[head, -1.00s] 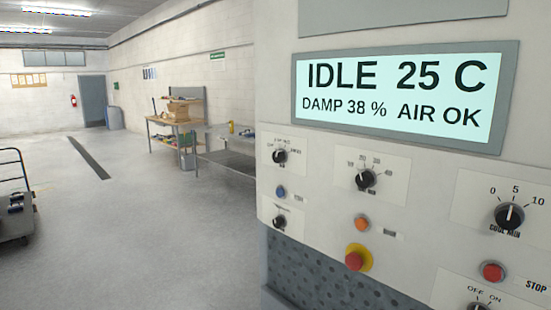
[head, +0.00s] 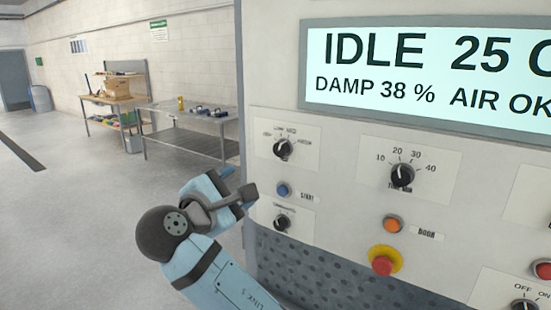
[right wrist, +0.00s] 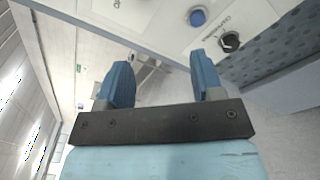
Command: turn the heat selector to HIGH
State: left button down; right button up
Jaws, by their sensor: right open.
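The machine panel has an upper-left black knob (head: 283,149) with small printed labels around it; it looks like the heat selector, but its lettering is too small to read surely. My right gripper (head: 243,182) is open and empty. In the head view it is in front of the panel's left edge, below and left of that knob, apart from it. In the right wrist view the two blue fingers (right wrist: 160,72) are spread, with a blue button (right wrist: 198,17) and the lower-left black knob (right wrist: 230,41) beyond them. My left gripper is not in view.
The lower-left knob (head: 282,222) and blue start button (head: 283,190) are near my gripper. To the right are a timer knob (head: 402,175), orange button (head: 393,224) and red mushroom button (head: 382,262). The display (head: 430,75) reads IDLE. A metal table (head: 190,118) stands behind at left.

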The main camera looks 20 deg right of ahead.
aim_at(279, 151)
notch_tip(279, 151, up, 4)
jog(key=s+h, duration=0.1)
jog(key=shift+m+g, duration=0.3)
jog(key=shift+g, duration=0.1)
jog(key=p+x, duration=0.3)
jog(key=x, duration=0.9)
jog(key=shift+s+d+p, duration=0.1)
jog(key=shift+p, duration=0.25)
jog(key=shift+w+d, duration=0.35)
jog(key=shift+d, duration=0.15)
jog(key=c, duration=0.9)
